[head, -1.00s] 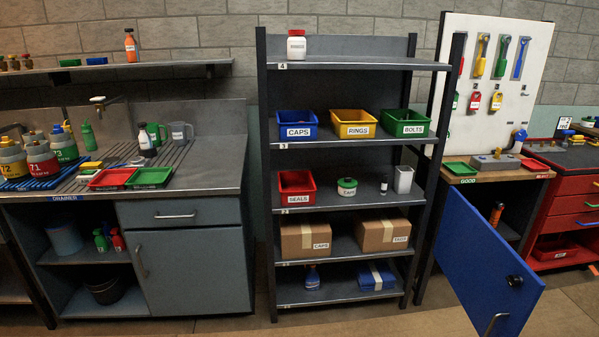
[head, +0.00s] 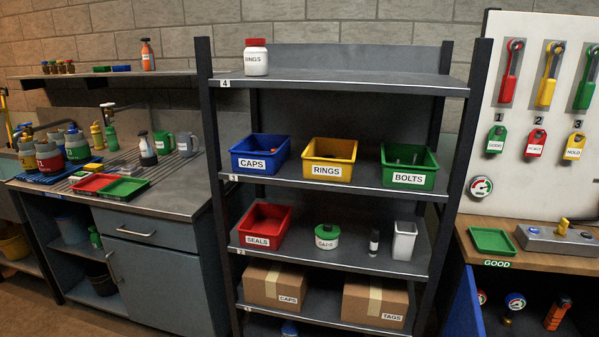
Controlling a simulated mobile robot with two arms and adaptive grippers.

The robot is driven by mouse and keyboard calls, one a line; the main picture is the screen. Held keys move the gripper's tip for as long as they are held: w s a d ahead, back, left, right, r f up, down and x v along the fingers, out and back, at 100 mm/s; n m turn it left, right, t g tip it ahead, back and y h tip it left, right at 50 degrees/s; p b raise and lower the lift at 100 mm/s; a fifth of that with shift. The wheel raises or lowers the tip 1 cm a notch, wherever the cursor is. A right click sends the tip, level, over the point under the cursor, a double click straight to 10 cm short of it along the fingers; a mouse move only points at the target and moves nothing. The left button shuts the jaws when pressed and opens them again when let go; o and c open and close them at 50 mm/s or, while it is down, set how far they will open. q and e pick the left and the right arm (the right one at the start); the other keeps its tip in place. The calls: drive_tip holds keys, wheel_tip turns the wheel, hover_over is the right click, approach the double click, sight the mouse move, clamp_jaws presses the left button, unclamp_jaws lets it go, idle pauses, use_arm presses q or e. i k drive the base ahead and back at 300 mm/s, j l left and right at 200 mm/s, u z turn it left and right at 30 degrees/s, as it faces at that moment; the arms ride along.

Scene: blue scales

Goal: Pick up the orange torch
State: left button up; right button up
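An orange and black cylinder (head: 557,313), which looks like the orange torch, stands slightly tilted inside the open cabinet under the bench at the lower right. Its lower end is close to the picture's bottom edge. An orange bottle (head: 147,55) with a dark cap stands on the wall shelf at the upper left. Neither of my grippers shows in the head view.
The cabinet's blue door (head: 466,305) stands open beside the shelf rack (head: 340,84). Gauges (head: 515,302) sit in the cabinet left of the orange cylinder. A green tray (head: 492,241) lies on the bench above. A sink counter (head: 180,195) is at left.

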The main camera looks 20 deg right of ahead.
sight(554, 316)
drive_tip(key=l, duration=3.6)
drive_tip(key=k, duration=0.05)
